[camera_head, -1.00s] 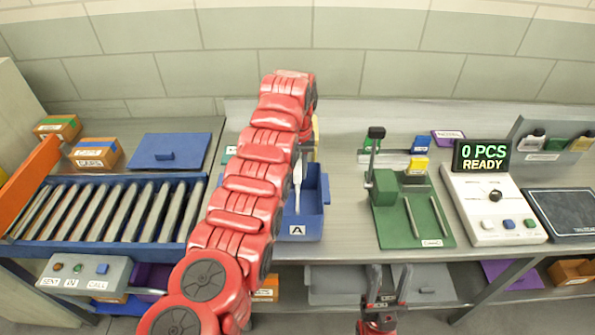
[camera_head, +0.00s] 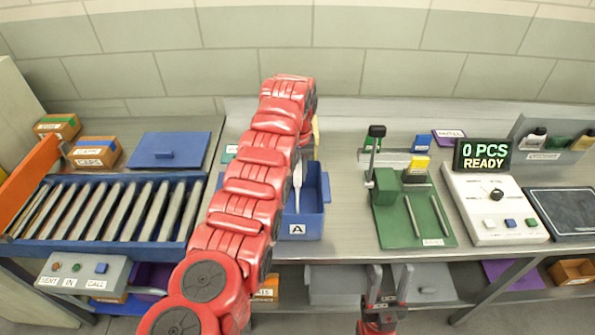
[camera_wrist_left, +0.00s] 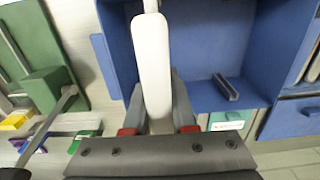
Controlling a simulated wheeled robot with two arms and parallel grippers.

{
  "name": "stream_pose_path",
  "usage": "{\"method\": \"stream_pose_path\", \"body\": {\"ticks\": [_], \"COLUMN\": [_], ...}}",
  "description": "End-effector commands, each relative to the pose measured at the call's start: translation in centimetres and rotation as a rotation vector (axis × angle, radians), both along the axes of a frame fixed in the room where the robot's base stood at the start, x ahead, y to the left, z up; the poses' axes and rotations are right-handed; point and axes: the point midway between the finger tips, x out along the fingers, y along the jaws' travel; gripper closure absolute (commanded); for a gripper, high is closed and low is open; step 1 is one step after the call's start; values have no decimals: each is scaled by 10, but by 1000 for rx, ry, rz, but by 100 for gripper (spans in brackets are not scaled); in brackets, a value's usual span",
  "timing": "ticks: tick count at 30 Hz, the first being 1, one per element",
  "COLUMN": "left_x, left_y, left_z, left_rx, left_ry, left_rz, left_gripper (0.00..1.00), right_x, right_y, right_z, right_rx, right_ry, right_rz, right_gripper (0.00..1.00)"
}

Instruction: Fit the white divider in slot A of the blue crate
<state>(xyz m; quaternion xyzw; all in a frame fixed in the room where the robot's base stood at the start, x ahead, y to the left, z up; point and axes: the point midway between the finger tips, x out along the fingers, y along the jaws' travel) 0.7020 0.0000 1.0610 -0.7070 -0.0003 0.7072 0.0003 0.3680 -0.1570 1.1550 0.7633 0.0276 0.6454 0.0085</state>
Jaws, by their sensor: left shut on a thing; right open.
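The blue crate (camera_head: 319,213) stands on the bench with a label A on its front wall. The white divider (camera_head: 298,180) shows as a thin, nearly upright strip at the crate; its lower end is partly hidden. In the left wrist view the white divider (camera_wrist_left: 152,60) runs between the fingers of my left gripper (camera_wrist_left: 158,103), which is shut on it. The blue crate (camera_wrist_left: 215,45) lies around and below it there; I cannot tell if the divider is seated in a slot. My left arm hides that gripper in the head view. My right gripper (camera_head: 388,282) is open and empty, below the bench's front edge.
A green fixture (camera_head: 413,215) with a lever stands right of the crate, then a white control box (camera_head: 490,205). A roller conveyor (camera_head: 105,210) and a blue lid (camera_head: 168,152) are at left. Bare bench (camera_head: 350,215) lies between crate and fixture.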

Motion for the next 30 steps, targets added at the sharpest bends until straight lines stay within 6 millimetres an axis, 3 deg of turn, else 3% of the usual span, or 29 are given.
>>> {"method": "stream_pose_path", "body": {"ticks": [30], "left_x": [0], "left_y": [0], "left_z": [-26], "left_rx": [0], "left_ry": [-1], "left_rz": [0], "left_gripper": [100], "right_x": [0], "right_y": [0], "right_z": [-12], "right_rx": [0], "right_ry": [0], "right_rz": [0], "right_gripper": [50]}}
